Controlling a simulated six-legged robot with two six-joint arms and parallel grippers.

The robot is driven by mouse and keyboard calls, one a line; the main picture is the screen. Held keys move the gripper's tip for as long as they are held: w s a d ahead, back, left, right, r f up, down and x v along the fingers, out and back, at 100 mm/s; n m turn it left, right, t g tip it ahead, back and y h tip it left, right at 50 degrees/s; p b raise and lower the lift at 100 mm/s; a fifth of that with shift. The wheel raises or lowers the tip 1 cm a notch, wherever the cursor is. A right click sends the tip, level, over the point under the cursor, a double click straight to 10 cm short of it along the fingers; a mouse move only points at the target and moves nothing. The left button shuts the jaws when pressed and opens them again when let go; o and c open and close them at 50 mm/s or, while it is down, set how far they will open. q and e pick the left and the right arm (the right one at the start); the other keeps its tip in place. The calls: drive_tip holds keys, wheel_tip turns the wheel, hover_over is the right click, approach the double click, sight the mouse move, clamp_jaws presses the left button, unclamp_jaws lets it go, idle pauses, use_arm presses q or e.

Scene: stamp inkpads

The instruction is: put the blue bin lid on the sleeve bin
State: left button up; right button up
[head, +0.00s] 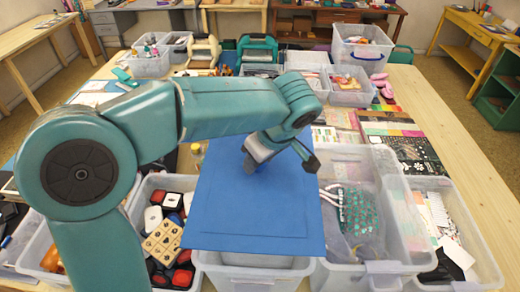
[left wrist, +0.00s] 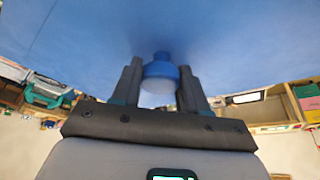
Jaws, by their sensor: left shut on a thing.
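The blue bin lid (head: 262,212) is a flat square panel in the middle of the head view. My left gripper (head: 279,160) is over it, shut on its blue knob, which shows between the fingers in the left wrist view (left wrist: 160,67). The lid's underside edge hangs over a clear plastic bin (head: 255,276) at the front centre. The lid hides most of that bin's inside, so I cannot tell what it holds or whether the lid touches its rim. No label marks a sleeve bin. My right gripper is not in view.
A clear bin of stamps (head: 162,235) stands left of the lid. A clear bin with a green beaded item (head: 355,212) stands to the right, and a bin of papers (head: 450,235) beyond it. More bins and tools crowd the table's back. The wooden table (head: 470,165) is bare along its right edge.

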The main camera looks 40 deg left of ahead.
use_arm(q)
drive_tip(key=shift+w+a, duration=0.1)
drive_tip(key=shift+w, duration=0.05)
drive_tip(key=shift+s+a+f, duration=0.1)
drive_tip(key=shift+s, duration=0.1)
drive_tip(key=shift+f+b, duration=0.5)
drive_tip(key=shift+f, duration=0.05)
wheel_tip(320, 180, down, 6)
drive_tip(key=b, duration=0.4)
drive_tip(key=shift+f, duration=0.15)
drive_tip(key=shift+f+b, duration=0.25)
drive_tip(key=shift+b, duration=0.25)
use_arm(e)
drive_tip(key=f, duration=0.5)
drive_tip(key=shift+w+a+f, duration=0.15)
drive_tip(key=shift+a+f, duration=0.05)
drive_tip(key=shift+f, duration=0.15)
use_arm(q)
drive_tip(key=shift+r, duration=0.1)
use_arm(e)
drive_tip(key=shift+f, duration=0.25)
